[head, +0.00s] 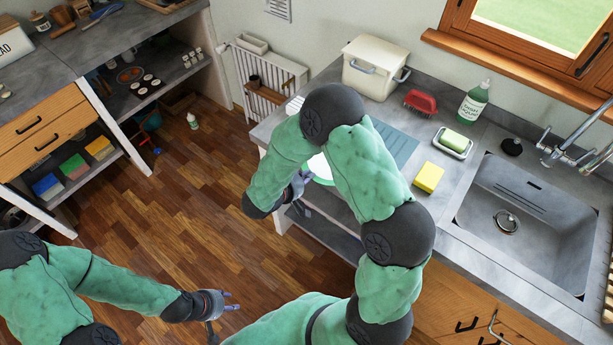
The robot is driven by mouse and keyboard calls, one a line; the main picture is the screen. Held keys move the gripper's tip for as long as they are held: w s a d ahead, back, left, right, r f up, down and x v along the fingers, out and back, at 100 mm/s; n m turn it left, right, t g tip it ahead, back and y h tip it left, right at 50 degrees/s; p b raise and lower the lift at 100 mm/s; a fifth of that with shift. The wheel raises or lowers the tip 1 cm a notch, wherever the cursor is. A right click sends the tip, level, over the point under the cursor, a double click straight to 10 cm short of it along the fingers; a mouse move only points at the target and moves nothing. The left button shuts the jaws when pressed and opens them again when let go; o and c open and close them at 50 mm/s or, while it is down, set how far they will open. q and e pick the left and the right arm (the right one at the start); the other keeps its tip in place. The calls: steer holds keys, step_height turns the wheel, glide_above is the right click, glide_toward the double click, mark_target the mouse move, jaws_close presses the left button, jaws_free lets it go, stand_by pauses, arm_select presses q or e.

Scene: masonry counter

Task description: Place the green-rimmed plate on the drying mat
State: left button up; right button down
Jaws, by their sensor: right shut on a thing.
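The green-rimmed plate (321,170) shows only in part, a pale piece with a green edge near the counter's front edge; my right arm hides the rest. My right gripper (299,187) is at the plate's left side and shut on it, its fingers partly hidden by my arm. The blue-grey drying mat (397,145) lies flat on the counter behind and right of the plate, its left part covered by my arm. My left gripper (230,301) is empty over the wooden floor, its fingertips apart.
On the counter (440,207) are a yellow sponge (428,177), a soap dish (454,143) with a green bar, a red brush (420,102), a soap bottle (473,103) and a white bin (374,68). The sink (530,220) is at right. The visible mat area is clear.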

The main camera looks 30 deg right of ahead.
steer(key=c, duration=1.4)
jaws_free()
